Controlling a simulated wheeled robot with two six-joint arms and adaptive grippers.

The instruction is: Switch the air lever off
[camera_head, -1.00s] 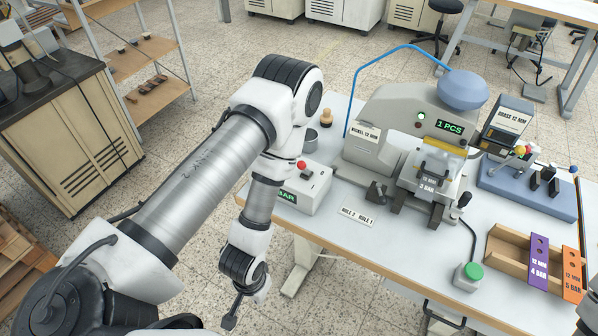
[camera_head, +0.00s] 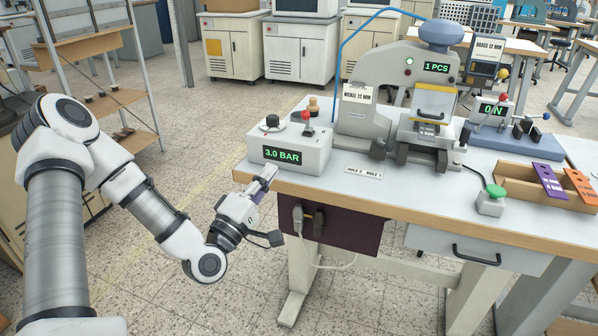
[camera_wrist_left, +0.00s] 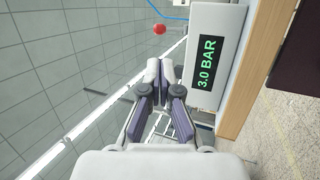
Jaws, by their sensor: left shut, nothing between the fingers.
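The air lever (camera_head: 307,123) has a red knob and stands on top of the white box (camera_head: 315,152) whose green display reads 3.0 BAR. In the left wrist view its red knob (camera_wrist_left: 159,30) shows beyond the fingertips, beside the box (camera_wrist_left: 212,45). My left gripper (camera_head: 269,171) is shut and empty. In the left wrist view the closed fingers (camera_wrist_left: 159,70) lie beside the box's face. My right gripper is not in view.
A black knob (camera_head: 272,121) sits left of the lever on the box. The stamping press (camera_head: 400,90) stands to the right, with a blue hose (camera_head: 350,45) behind the box. The table's wooden front edge (camera_head: 345,202) lies near my gripper.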

